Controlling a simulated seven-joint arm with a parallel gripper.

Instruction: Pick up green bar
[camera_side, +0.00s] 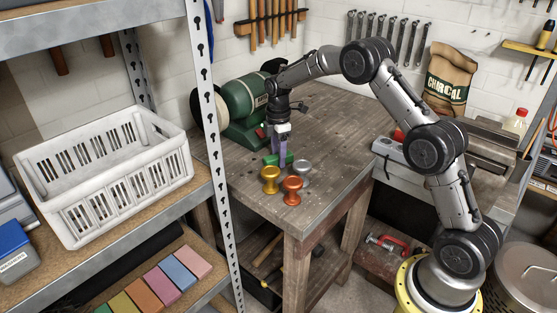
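The green bar (271,159) lies on the wooden workbench (335,133), behind the small metal knob-shaped pieces. My gripper (281,160) points down at the bar, with its purple-tinted fingers at or just over its right part. The fingers hide some of the bar. The view is too small to tell whether the fingers touch it or are closed on it.
A gold piece (270,180), an orange piece (292,190) and a silver piece (302,167) stand close in front of the bar. A green grinder (240,110) is behind left. A shelf upright (212,130) and white crate (120,175) are left. The right benchtop is clear.

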